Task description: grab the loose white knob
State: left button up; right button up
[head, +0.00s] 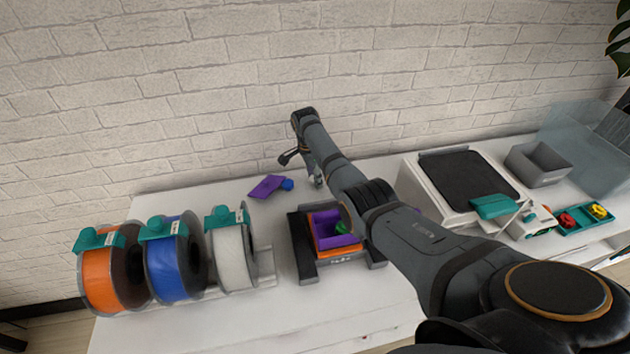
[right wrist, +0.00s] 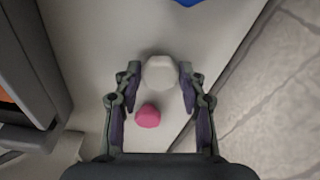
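The white knob (right wrist: 160,72) is pale and faceted. In the right wrist view it fills the gap between the fingertips of my right gripper (right wrist: 160,76), which are shut on its two sides. A soft shadow lies around it; I cannot tell how far it is above the white table. In the head view my right gripper (head: 318,179) is low over the back of the table, partly hidden by my own arm, and the knob is not clear there. My left gripper is in neither view.
A pink knob (right wrist: 148,116) lies close by. A purple piece (head: 266,187) and a blue knob (head: 287,184) lie to the left. Spools (head: 112,282) stand left; a brick wall (head: 230,90) rises behind.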

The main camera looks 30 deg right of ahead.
jog(key=c, duration=0.3)
jog(key=shift+r, duration=0.3)
notch_tip(320, 180, up, 2)
jog(key=shift+w+r, duration=0.1)
jog(key=shift+r, duration=0.1)
jog(key=s+a+r+p, duration=0.2)
jog(key=s+r+p, duration=0.8)
jog(key=s+p, duration=0.2)
jog(key=shift+s+a, duration=0.3)
jog(key=shift+s, duration=0.65)
